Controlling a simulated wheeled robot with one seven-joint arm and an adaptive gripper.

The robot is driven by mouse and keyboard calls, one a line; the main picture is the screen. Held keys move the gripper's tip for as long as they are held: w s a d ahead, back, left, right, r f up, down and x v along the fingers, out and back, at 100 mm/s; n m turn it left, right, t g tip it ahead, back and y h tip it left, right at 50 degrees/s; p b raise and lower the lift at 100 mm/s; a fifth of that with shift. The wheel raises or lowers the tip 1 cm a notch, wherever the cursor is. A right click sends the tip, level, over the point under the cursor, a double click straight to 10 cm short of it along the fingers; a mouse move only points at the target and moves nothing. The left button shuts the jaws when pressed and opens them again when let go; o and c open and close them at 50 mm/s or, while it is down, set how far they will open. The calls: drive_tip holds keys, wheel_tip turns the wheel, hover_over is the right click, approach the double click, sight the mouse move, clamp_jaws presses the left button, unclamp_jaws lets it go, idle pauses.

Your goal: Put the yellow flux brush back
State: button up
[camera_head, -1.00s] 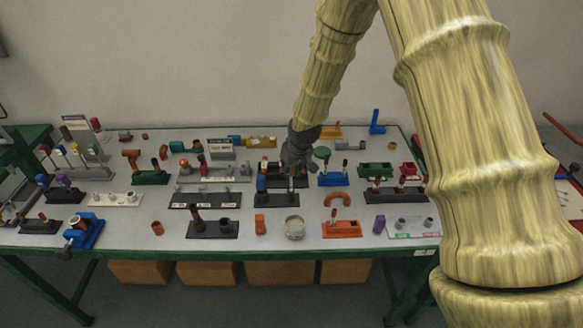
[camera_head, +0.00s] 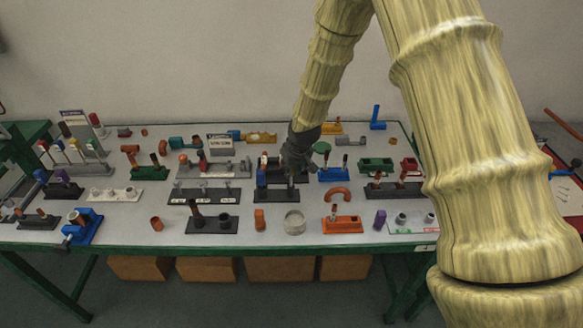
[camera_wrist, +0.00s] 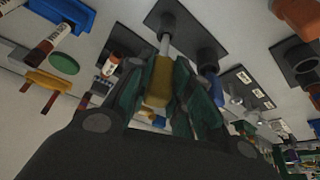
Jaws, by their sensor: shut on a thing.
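In the wrist view, my gripper (camera_wrist: 158,92) is shut on a yellow handle, which looks like the yellow flux brush (camera_wrist: 160,82). A thin pale shaft runs from the handle toward a dark stand (camera_wrist: 182,22). I cannot tell whether the shaft is seated in the stand or only in front of it. In the head view, my gripper (camera_head: 291,168) points down over a black stand (camera_head: 278,196) in the middle of the table. The brush is hidden or too small to tell there. A blue part (camera_head: 261,178) stands just left of my gripper.
The table (camera_head: 330,238) is crowded with small stands. A green disc (camera_head: 322,147) and a blue stand (camera_head: 333,175) are close on the right. An orange block (camera_head: 342,225) and a grey round cup (camera_head: 294,222) are nearer the front. Small bare gaps lie between them.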

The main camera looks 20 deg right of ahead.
drive_tip(key=shift+f+b, duration=0.5)
drive_tip(key=shift+f, duration=0.6)
drive_tip(key=o, duration=1)
drive_tip(key=shift+c, duration=0.2)
drive_tip(key=v, duration=1.2)
drive_tip(key=shift+d, duration=0.1)
